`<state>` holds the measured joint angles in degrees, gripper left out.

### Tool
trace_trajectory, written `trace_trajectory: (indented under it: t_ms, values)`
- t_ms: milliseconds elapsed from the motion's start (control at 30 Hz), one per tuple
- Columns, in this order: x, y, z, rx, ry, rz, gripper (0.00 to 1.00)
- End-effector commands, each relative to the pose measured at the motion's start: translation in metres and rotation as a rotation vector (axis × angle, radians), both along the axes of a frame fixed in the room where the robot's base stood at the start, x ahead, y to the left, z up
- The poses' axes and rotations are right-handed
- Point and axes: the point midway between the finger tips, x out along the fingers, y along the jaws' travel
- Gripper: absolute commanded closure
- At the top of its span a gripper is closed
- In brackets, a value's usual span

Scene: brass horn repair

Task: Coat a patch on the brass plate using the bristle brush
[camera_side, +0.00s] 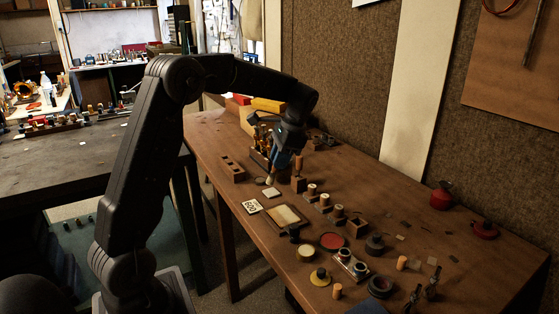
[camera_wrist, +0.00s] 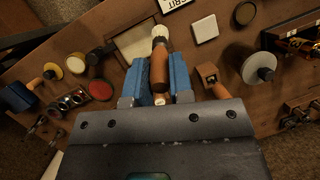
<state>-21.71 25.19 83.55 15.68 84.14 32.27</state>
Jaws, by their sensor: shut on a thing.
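My gripper (camera_side: 279,164), with blue fingers, is above the bench left of its middle in the side view. In the wrist view my gripper (camera_wrist: 159,78) is shut on the brown wooden handle of the bristle brush (camera_wrist: 160,62). The brush's pale bristle end points away from the wrist; in the side view the brush (camera_side: 271,181) points down. A pale plate in a dark wooden frame (camera_side: 285,216), which looks like the brass plate, lies nearby; in the wrist view the brush partly hides this plate (camera_wrist: 133,43). I cannot tell whether the bristles touch anything.
A white square tile (camera_side: 271,192) and a printed card (camera_side: 251,207) lie beside the frame. Several spools (camera_side: 338,212), a red-filled round dish (camera_side: 332,241) and a pale-filled dish (camera_side: 306,253) stand around it. A wooden block with holes (camera_side: 232,169) is at the left edge.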

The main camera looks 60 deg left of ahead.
Motion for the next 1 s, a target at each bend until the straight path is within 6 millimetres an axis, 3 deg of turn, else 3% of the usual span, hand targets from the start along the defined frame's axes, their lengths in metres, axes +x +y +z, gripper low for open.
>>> trace_trajectory:
  t_ms: [267,1000]
  values:
    - [0.0,0.0,-0.007,0.0,0.002,0.001,1.0]
    - [0.0,0.0,-0.075,-0.002,0.003,0.0,1.0]
